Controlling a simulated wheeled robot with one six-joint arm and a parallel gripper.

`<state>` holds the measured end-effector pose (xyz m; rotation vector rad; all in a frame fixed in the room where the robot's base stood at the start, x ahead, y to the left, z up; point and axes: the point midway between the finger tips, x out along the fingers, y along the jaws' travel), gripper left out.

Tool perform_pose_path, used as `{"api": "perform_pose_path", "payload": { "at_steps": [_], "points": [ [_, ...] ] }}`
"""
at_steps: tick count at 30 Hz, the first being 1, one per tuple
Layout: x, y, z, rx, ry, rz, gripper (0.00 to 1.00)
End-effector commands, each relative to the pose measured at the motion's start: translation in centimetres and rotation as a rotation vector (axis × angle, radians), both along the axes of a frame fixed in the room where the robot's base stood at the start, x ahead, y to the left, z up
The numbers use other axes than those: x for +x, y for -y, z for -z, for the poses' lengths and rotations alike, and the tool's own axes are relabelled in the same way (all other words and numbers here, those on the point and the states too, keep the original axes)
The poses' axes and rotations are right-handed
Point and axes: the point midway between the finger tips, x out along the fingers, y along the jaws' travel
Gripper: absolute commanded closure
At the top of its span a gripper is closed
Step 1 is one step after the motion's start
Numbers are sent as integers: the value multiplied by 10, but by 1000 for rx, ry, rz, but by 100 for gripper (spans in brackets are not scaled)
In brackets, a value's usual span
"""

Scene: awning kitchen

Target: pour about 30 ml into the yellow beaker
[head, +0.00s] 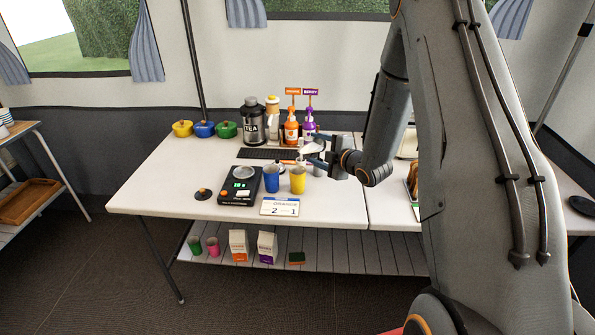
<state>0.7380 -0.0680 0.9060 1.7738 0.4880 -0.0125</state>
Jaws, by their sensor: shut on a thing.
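The yellow beaker (298,182) stands upright on the white table, just right of a blue beaker (271,181). My gripper (317,152) is above and slightly right of the yellow beaker, reaching in from the right. It is shut on a small white vessel (308,149), which looks tilted to the left. The vessel's contents cannot be seen, and no stream of liquid is visible. A black scale (240,186) with a round pale plate and a lit green display stands left of the blue beaker. Its digits are too small to read surely.
Coloured pots (204,129) stand at back left. The table's left part is mostly clear.

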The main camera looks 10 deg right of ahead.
Motion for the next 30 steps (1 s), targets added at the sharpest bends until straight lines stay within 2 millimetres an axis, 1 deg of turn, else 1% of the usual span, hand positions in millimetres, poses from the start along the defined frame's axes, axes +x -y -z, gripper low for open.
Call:
{"api": "perform_pose_path", "payload": {
  "at_steps": [20,30],
  "points": [
    [-4,-9,-4,-52,27,-1,70],
    [-3,-6,-5,-83,43,-1,70]
  ]
}}
